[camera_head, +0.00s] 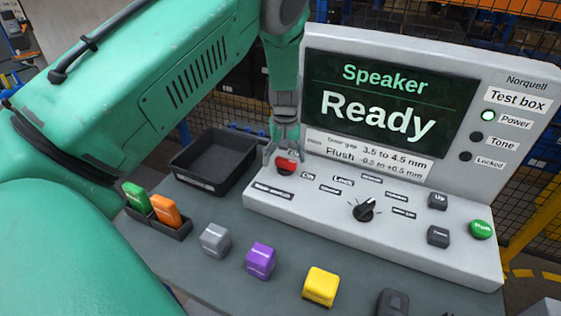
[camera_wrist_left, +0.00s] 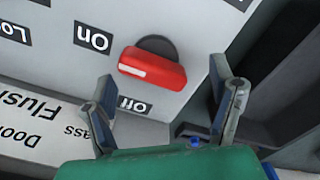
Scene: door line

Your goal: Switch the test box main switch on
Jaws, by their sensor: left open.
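The test box (camera_head: 480,255) is a light grey console. Its main switch is a red rotary handle (camera_head: 287,166) at the left of the panel. In the left wrist view the red handle (camera_wrist_left: 152,70) sits on a dark round base, between the On label (camera_wrist_left: 94,38) and the Off label (camera_wrist_left: 134,105). A white mark shows near the handle's left end; I cannot tell which label it points to. My left gripper (camera_head: 283,150) is open just above the switch. Its fingers (camera_wrist_left: 163,72) stand apart on either side of the handle, with no clear contact. My right gripper is out of view.
The screen (camera_head: 390,100) reads "Speaker Ready", and the Power lamp (camera_head: 488,115) glows green. A black knob (camera_head: 364,210) and green button (camera_head: 481,229) are on the panel. An empty black tray (camera_head: 190,181) stands left. Grey, purple and yellow blocks (camera_head: 321,286) line the front.

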